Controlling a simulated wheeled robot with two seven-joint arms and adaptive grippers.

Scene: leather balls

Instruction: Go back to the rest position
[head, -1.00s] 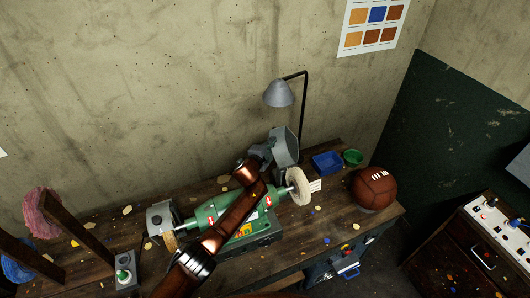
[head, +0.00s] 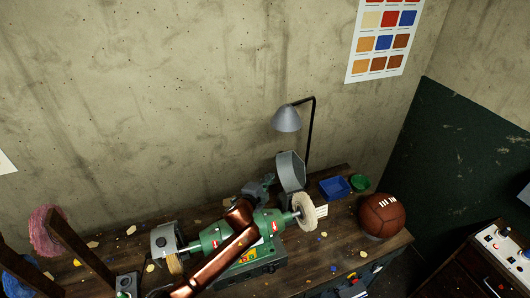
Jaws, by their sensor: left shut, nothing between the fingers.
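My left arm comes in from the bottom and crosses in front of the green polishing machine. My left gripper (head: 260,187) is small and partly hidden behind the arm's brown link, near the machine's grey guard (head: 291,172). It is shut and holds nothing. A brown leather ball (head: 381,216) with white laces rests on the wooden bench, right of the machine and well apart from the gripper. My right gripper is out of view.
The green machine (head: 268,221) has a cream buffing wheel (head: 305,211) at its right end. A blue tray (head: 334,188), a green bowl (head: 360,183) and a grey lamp (head: 286,119) stand behind. A control cabinet (head: 507,247) is at right.

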